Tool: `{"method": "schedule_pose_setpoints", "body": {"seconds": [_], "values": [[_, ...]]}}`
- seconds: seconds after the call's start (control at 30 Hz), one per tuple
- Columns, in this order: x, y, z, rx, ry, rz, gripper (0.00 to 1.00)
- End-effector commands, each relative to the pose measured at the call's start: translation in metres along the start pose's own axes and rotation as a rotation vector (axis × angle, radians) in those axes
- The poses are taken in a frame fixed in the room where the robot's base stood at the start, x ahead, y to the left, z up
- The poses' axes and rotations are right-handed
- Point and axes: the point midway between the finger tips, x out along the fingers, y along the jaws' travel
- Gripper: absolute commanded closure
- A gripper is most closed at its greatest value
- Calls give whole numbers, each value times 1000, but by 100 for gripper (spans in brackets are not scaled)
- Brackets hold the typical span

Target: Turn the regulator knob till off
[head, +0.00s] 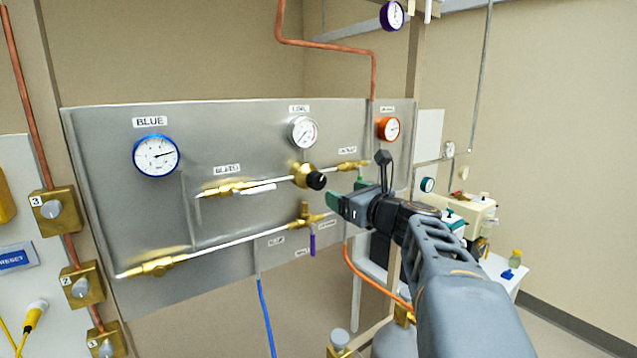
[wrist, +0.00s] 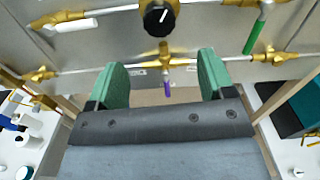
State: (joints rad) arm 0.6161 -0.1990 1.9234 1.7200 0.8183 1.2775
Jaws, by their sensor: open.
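The regulator knob (head: 317,180) is black and sits on a round brass body (head: 303,174) in the middle of the grey metal panel (head: 120,225). In the wrist view the knob (wrist: 159,18) is at the top centre and shows a white pointer line tilted slightly right of upright. My gripper (head: 345,196) is just to the right of the knob and slightly lower, apart from it. In the wrist view its two green fingers (wrist: 162,80) are spread with nothing between them, and the knob lies beyond them.
A white-faced gauge (head: 303,132) is above the knob, a blue-rimmed gauge (head: 156,155) at left and an orange gauge (head: 388,129) at right. Brass valves and pipes surround the knob; a purple-handled valve (head: 312,243) hangs below. Free room lies in front of the panel.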

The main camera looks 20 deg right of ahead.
Motion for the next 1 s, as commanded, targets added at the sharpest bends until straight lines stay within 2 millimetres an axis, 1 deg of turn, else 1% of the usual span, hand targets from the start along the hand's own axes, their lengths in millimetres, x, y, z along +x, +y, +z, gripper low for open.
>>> {"method": "schedule_pose_setpoints", "body": {"seconds": [0.03, 0.1, 0.3, 0.5, 0.7, 1.0], "values": [[11, 1, 1, 1, 2, 5, 25], [25, 1, 1, 1, 2, 5, 25], [63, 2, 0, -1, 4, 6, 25], [92, 1, 0, -3, 3, 4, 25], [107, 1, 0, -4, 2, 3, 25], [111, 1, -1, -5, 2, 2, 25]]}}
